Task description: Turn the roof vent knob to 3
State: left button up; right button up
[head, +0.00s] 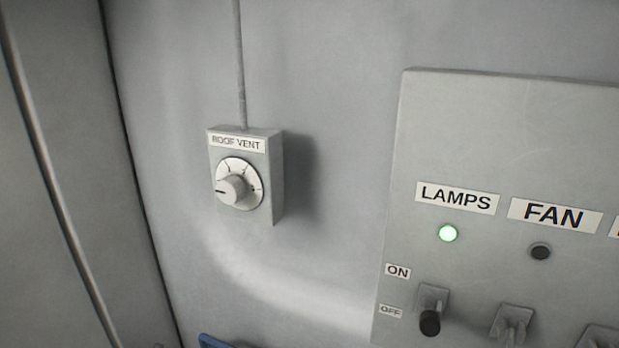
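The roof vent knob (231,189) is a pale round knob on a white dial plate (240,168). It sits on a small grey box (262,185) labelled "ROOF VENT", fixed to the wall left of centre. A dark pointer line on the knob points to the left and slightly down. Marks ring the dial, but the numbers are too small to read. Neither of my grippers shows in the head view, and nothing touches the knob.
A conduit (239,60) runs up the wall from the box. A blue object (214,341) shows at the bottom edge. Wall around the box is clear.

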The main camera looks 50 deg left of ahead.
aim_at(231, 188)
jog(key=u, duration=0.45)
jog(key=j+u, duration=0.1)
jog(key=u, duration=0.75)
jog(key=j+u, duration=0.1)
jog(key=u, duration=0.35)
jog(key=i+l, duration=0.05)
